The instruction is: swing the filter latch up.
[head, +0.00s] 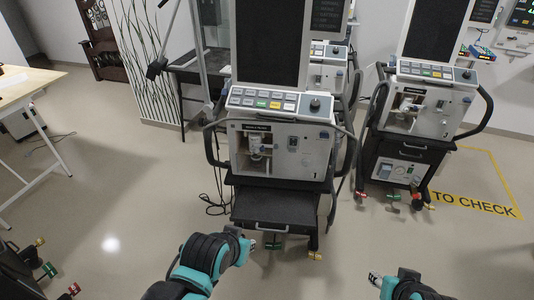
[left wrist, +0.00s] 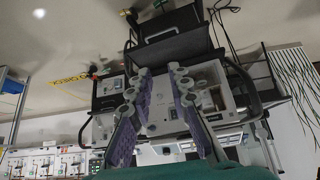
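The nearest ventilator (head: 282,100) stands on a cart in the middle of the head view. Its front has an open recess with a small whitish fitting (head: 259,146) inside. The filter latch is too small to make out for certain there. My left gripper (head: 250,245) is low in front of the cart, well short of the ventilator. In the left wrist view, which shows the scene upside down, its fingers (left wrist: 161,92) are spread with nothing between them. The ventilator front (left wrist: 210,92) shows beyond, partly hidden by a finger. My right gripper (head: 374,280) is at the bottom; its fingers are unclear.
A second ventilator (head: 426,98) on a cart stands to the right, by yellow floor lettering (head: 478,203). Black side handles (head: 210,145) flank the nearest ventilator, and a dark drawer (head: 272,207) sits below it. A pale table (head: 25,85) is at left. The floor before the cart is clear.

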